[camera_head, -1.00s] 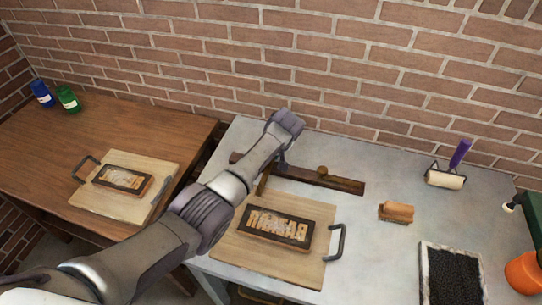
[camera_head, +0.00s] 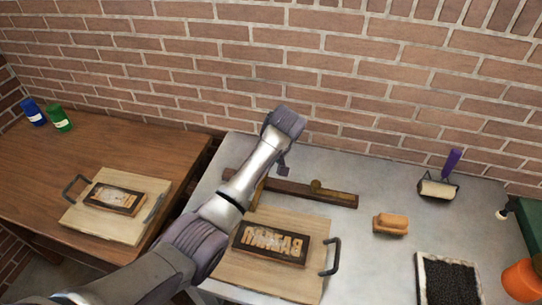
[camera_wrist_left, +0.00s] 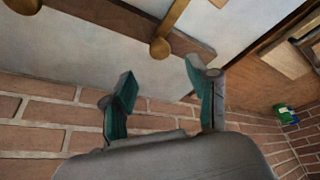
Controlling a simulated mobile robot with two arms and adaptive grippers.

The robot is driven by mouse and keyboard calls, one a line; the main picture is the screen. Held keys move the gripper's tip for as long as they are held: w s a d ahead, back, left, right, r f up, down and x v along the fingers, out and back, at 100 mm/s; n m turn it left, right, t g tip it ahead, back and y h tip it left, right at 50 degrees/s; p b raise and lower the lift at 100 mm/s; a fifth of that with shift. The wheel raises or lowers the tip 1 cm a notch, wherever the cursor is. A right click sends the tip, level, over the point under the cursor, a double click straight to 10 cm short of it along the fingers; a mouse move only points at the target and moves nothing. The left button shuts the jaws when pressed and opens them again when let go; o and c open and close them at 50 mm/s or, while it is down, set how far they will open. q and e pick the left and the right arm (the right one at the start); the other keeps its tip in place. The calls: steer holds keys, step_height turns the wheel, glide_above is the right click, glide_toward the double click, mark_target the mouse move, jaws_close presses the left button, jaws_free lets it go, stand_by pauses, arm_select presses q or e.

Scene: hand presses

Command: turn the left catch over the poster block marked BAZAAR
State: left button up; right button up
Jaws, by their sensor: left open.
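The poster block marked BAZAAR (camera_head: 270,246), its letters mirrored, lies on a wooden board with dark handles on the grey table. Behind it is a dark wooden bar (camera_head: 336,198). The brass left catch (camera_head: 259,194) is on this bar, partly hidden by my left arm. In the left wrist view, the catch's round knob (camera_wrist_left: 160,47) is on the bar and its arm points toward the board side. My left gripper (camera_wrist_left: 160,70) is open and empty, its green fingertips apart, close to the knob but not seen touching it. My right gripper is not in view.
A second brass knob (camera_head: 316,185) is farther right on the bar. A brush (camera_head: 390,224), a roller (camera_head: 438,188) and a black ink tray (camera_head: 449,281) stand to the right. A brick wall rises close behind. Another block on a board (camera_head: 114,198) lies on the brown table.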

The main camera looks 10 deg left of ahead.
arm_select(q)
steer(key=shift+v, duration=2.1)
